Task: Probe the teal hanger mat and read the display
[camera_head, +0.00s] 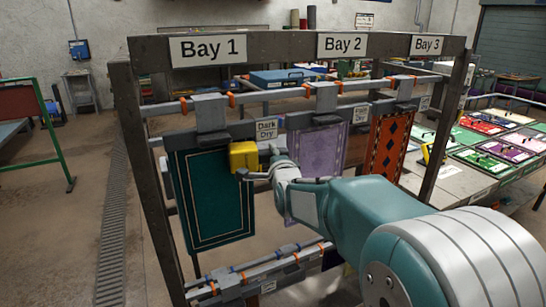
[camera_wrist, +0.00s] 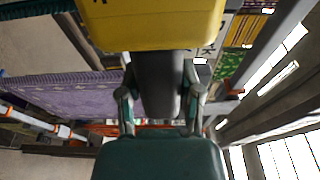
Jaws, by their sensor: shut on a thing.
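The teal mat (camera_head: 210,195) with a thin pale border hangs from a clamp hanger (camera_head: 210,115) under the Bay 1 sign. My gripper (camera_head: 262,172) is shut on the dark handle (camera_wrist: 158,85) of a yellow meter (camera_head: 243,156). The meter is at the mat's upper right edge and covers a little of it; I cannot tell if they touch. In the wrist view the yellow body (camera_wrist: 152,25) fills the top middle, beyond my fingers (camera_wrist: 160,95). No display face or reading is visible in either view.
A purple mat (camera_head: 318,151) hangs in Bay 2, close behind my gripper, and an orange patterned mat (camera_head: 388,145) in Bay 3. A "Dark Dry" label (camera_head: 266,129) is above the meter. A dark rack post (camera_head: 150,180) stands left. Lower rails (camera_head: 262,268) run below the mats.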

